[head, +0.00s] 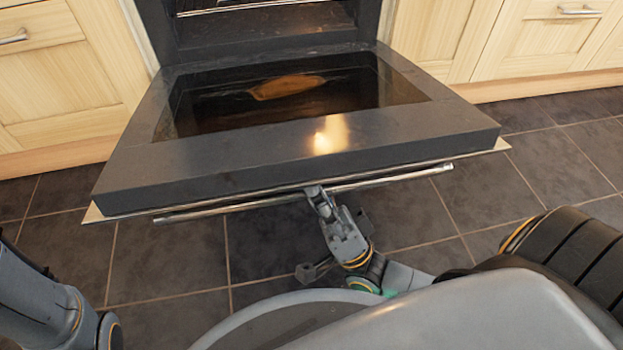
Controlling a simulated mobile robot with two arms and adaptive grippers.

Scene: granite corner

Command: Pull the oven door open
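The oven door (230,163) is folded down and wide open, its dark inner face with the glass pane turned up and close to level. Its long metal handle (400,175) runs below the front edge. My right gripper (318,194) is at the middle of this handle, its fingers close together and apparently shut on the bar; the door edge hides part of the contact. My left arm shows at the lower left, but its gripper is out of view.
The oven cavity (270,22) with a wire rack is open behind the door. Pale wooden cabinets (60,80) stand on both sides. The dark tiled floor (170,260) is clear around the door. My base is close in front of it.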

